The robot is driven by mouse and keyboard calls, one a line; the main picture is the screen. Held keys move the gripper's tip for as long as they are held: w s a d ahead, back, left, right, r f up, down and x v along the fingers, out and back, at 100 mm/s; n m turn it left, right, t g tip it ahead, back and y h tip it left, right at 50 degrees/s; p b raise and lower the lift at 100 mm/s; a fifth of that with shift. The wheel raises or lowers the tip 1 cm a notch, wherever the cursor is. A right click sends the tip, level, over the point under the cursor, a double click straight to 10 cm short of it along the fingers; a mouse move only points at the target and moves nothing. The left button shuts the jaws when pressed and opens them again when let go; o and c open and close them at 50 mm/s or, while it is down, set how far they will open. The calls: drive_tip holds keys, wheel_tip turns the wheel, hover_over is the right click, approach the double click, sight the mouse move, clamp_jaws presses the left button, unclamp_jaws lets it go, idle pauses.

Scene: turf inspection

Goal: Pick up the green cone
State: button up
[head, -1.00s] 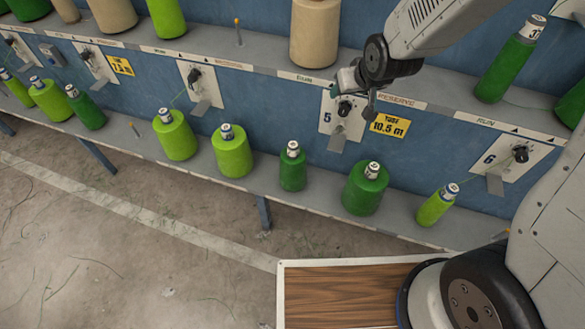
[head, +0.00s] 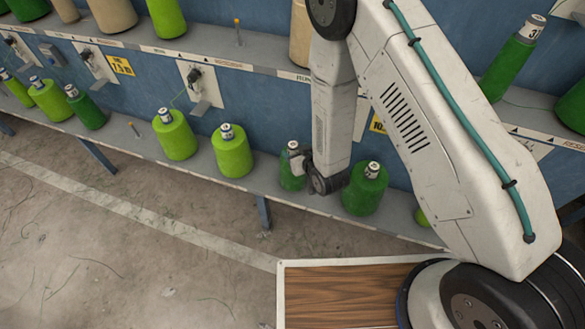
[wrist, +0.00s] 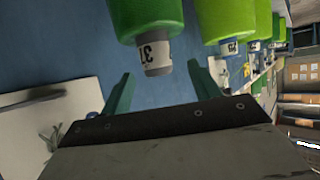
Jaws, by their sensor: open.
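Several green cones of thread with grey labelled tops stand on the lower shelf. In the head view, a small dark green cone (head: 290,178) stands partly hidden behind my gripper (head: 300,163). A larger dark green cone (head: 363,190) is just right of my wrist. Two lime green cones (head: 232,153) (head: 176,136) stand to the left. In the wrist view my gripper (wrist: 163,88) is open and empty, its two teal fingers apart. A green cone (wrist: 147,18) is ahead of the gap, its labelled top toward the fingers. It looks like the small dark green one.
The grey lower shelf (head: 205,178) runs along a blue machine front (head: 240,110). My arm covers most of its right part, including a lime cone (head: 422,217). A wood-topped surface (head: 340,293) lies in front. The concrete floor (head: 110,260) at left is clear.

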sight(291, 144)
drive_tip(key=x, duration=0.6)
drive_tip(key=shift+w+d+r, duration=0.1)
drive_tip(key=shift+w, duration=0.15)
clamp_jaws()
